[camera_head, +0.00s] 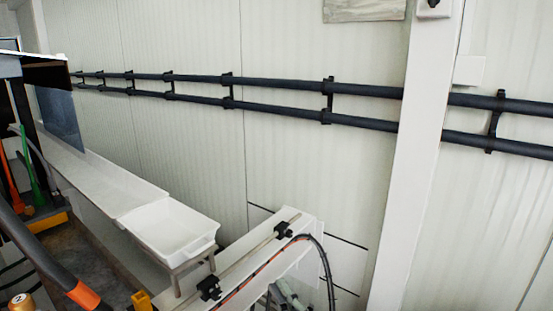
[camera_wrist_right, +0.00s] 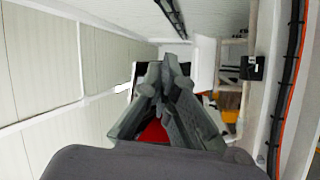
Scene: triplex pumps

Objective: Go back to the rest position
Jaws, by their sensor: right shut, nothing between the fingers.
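My right gripper (camera_head: 284,293) shows at the bottom edge of the head view, partly cut off, beside the white beam. In the right wrist view its dark grey fingers (camera_wrist_right: 167,72) come together at the tips. It is shut with nothing between the fingers. A red patch shows behind the fingers. My left gripper is not in the head view.
A white beam (camera_head: 262,250) with black clamps and a dark cable runs close to my right gripper. A white tray (camera_head: 172,230) stands left of it. Two dark pipes (camera_head: 270,84) run along the pale wall, and a white post (camera_head: 415,150) rises at right.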

